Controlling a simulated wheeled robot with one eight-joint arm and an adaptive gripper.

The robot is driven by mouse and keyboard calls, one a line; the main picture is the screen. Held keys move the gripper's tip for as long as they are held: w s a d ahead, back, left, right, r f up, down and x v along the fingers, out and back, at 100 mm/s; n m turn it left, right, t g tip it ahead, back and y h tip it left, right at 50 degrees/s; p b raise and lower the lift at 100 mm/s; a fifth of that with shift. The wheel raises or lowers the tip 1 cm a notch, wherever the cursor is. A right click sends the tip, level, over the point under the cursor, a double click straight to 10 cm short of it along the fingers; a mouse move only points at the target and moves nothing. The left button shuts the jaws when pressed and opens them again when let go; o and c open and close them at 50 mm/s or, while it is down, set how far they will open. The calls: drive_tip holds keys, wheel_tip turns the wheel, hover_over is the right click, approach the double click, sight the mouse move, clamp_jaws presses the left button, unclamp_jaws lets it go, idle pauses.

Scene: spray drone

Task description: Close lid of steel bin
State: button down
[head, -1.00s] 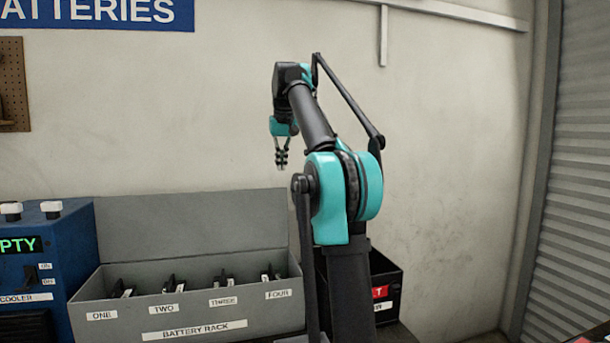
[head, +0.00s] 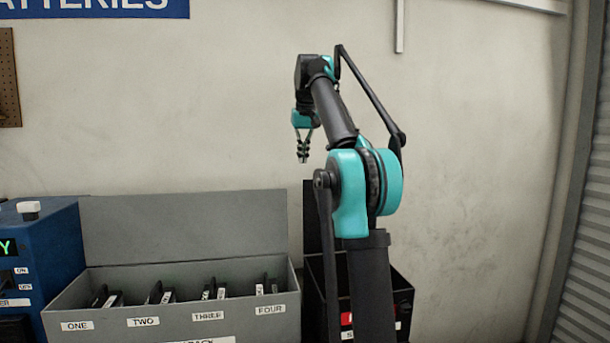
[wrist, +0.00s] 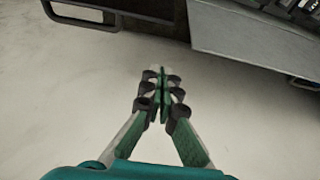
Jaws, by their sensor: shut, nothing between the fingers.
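No bin here is clearly labelled as the steel bin. A grey metal box (head: 270,325), the battery rack, stands at lower left in the head view with its lid (head: 180,228) upright against the wall. A black bin (head: 402,300) stands to its right, partly hidden behind my arm, with a dark upright panel (head: 310,215) at its back. My gripper (head: 303,158) hangs pointing down, above and apart from both boxes. In the wrist view its fingers (wrist: 160,78) are together and empty, over a pale surface.
Several batteries (head: 215,291) stand in the grey box's numbered slots. A pegboard (head: 10,75) hangs on the wall, and a ribbed shutter (head: 590,240) is at the right. The air around my gripper is clear.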

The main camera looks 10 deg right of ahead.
wheel_tip(320, 180, down, 6)
drive_tip(key=s, duration=0.2)
idle(0.4)
drive_tip(key=shift+s, duration=0.25)
